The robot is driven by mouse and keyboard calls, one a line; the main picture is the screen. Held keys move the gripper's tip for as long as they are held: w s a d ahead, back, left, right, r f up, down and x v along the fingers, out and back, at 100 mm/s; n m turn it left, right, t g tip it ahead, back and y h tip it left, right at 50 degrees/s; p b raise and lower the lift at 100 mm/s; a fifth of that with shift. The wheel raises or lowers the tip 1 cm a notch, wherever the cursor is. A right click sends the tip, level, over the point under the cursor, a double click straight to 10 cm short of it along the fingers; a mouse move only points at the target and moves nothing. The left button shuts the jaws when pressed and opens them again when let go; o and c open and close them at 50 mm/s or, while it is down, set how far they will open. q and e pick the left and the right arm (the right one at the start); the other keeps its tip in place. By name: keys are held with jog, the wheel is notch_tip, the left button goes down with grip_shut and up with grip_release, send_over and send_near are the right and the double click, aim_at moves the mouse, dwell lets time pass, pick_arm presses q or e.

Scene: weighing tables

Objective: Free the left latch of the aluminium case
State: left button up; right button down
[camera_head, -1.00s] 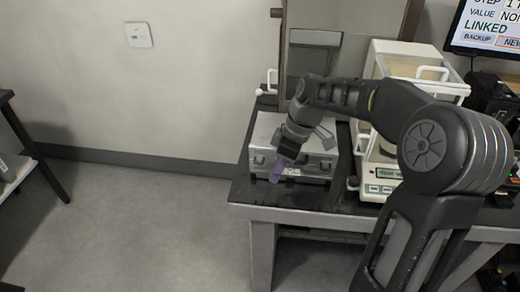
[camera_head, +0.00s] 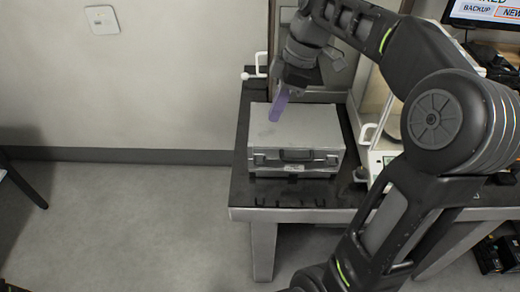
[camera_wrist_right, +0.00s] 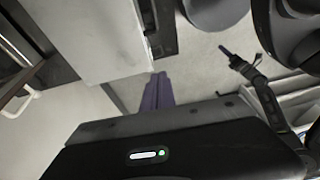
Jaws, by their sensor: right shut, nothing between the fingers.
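The aluminium case (camera_head: 312,125) stands shut on the dark table, with its handle (camera_head: 297,155) on the front face. The left latch (camera_head: 259,159) is a small dark fitting at the left of the front; its exact position is too small to tell. The right latch (camera_head: 332,160) is at the other end. My right gripper (camera_head: 276,110) has purple fingers, shut and empty, pointing down over the lid, with no clear contact. Its fingers also show in the right wrist view (camera_wrist_right: 158,92). What appears to be my left gripper (camera_wrist_right: 227,49) shows small there, its opening unclear.
The dark table (camera_head: 250,196) has bare room in front of the case. A balance (camera_head: 378,160) stands to the right, partly behind my right arm. A white handle (camera_head: 259,67) is behind the case. Open floor lies to the left.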

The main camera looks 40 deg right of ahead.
jog(key=b, duration=0.2)
send_near(260, 164)
jog(key=x, duration=0.6)
jog(key=shift+w+f, duration=0.2)
jog(key=shift+w, duration=0.15)
jog(key=shift+a, duration=0.15)
